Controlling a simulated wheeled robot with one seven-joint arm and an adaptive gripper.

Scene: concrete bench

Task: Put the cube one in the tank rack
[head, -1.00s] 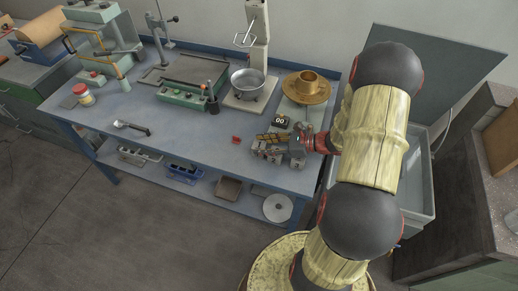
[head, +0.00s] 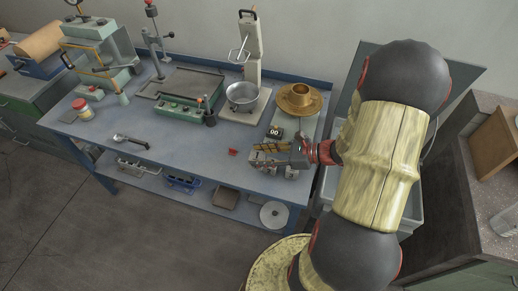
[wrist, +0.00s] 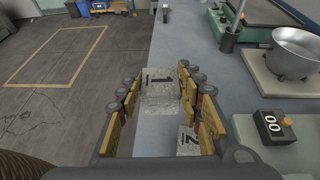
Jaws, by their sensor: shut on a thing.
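Cube one (wrist: 160,88) is a grey, stone-like block marked 1, held between the yellow-padded fingers of my gripper (wrist: 157,95) in the wrist view. A second grey cube, marked 2 (wrist: 188,140), is nearer in the wrist view, beside the right-hand finger and partly hidden by it. In the head view my gripper (head: 262,156) is over the right front of the blue bench, and cube one is too small and covered to make out well. I cannot tell for sure which object is the tank rack.
A black counter reading 00 (head: 275,133), a small red object (head: 233,152) and a brass flanged part (head: 298,100) are near my gripper. A metal bowl (head: 242,94) stands farther back. The lower shelf holds a blue rack (head: 183,182). The bench's middle front is clear.

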